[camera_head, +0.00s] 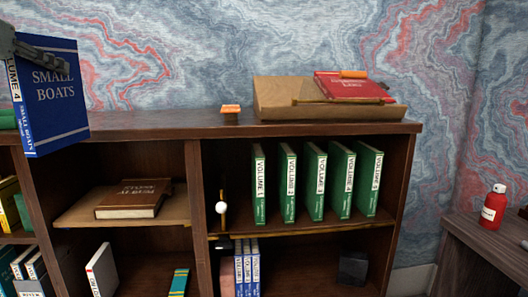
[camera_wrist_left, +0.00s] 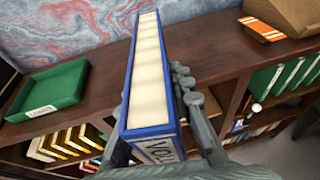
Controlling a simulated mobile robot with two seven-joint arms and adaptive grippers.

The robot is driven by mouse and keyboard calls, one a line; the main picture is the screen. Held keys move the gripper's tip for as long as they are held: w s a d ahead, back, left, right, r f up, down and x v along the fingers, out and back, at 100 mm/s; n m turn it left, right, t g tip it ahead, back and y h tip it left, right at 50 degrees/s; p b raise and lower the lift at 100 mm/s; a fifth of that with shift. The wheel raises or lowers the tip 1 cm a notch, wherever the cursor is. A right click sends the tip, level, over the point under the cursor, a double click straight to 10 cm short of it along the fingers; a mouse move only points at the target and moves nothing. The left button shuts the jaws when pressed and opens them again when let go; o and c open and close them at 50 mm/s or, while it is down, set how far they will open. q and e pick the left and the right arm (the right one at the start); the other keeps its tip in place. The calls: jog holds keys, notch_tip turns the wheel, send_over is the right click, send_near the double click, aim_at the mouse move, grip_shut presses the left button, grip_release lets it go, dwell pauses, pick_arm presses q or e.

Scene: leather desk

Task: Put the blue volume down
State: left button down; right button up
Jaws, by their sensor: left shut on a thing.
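The blue volume (camera_head: 55,105), titled "Small Boats" with "Volume 4" on its spine, is upright and slightly tilted in the air at the upper left of the head view. My left gripper (camera_head: 30,50) is shut on it, and only part of the gripper shows at the picture's edge. In the left wrist view the blue volume (camera_wrist_left: 150,85) stands between the fingers of my left gripper (camera_wrist_left: 160,110), its page edges facing the camera. Several blue volumes (camera_head: 247,268) stand upright in the lower middle compartment of the bookcase. My right gripper is not in view.
The bookcase top (camera_head: 160,125) is largely bare. A wooden stand (camera_head: 275,105) with a red book (camera_head: 348,87) and a small orange-topped block (camera_head: 230,112) are on it. A green tray (camera_wrist_left: 48,92) lies left. Green volumes (camera_head: 315,182) fill part of a shelf.

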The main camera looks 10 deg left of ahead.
pick_arm(q)
jog(key=f+m+h, duration=0.1)
jog(key=f, duration=0.4)
jog(key=f+h, duration=0.1)
jog(key=f, duration=0.4)
jog(key=w+d+f+m+h, duration=0.1)
jog(key=f, duration=0.4)
jog(key=shift+w+f+m, duration=0.1)
jog(key=shift+f+m, duration=0.2)
jog(key=shift+f, duration=0.05)
jog(key=s+d+f+m+g+h, duration=0.1)
jog(key=d+f+m+h, duration=0.4)
jog(key=f, duration=0.8)
jog(key=s+d+f+m+g+h, duration=0.2)
jog(key=d+f, duration=0.4)
jog(key=d, duration=0.5)
jog(key=s+d+f+m+g+h, duration=0.2)
jog(key=s+d+f, duration=0.3)
jog(key=d, duration=0.5)
jog(key=shift+d+f+g+h, duration=0.4)
jog(key=shift+f+g+h, duration=0.1)
jog(key=shift+f, duration=0.35)
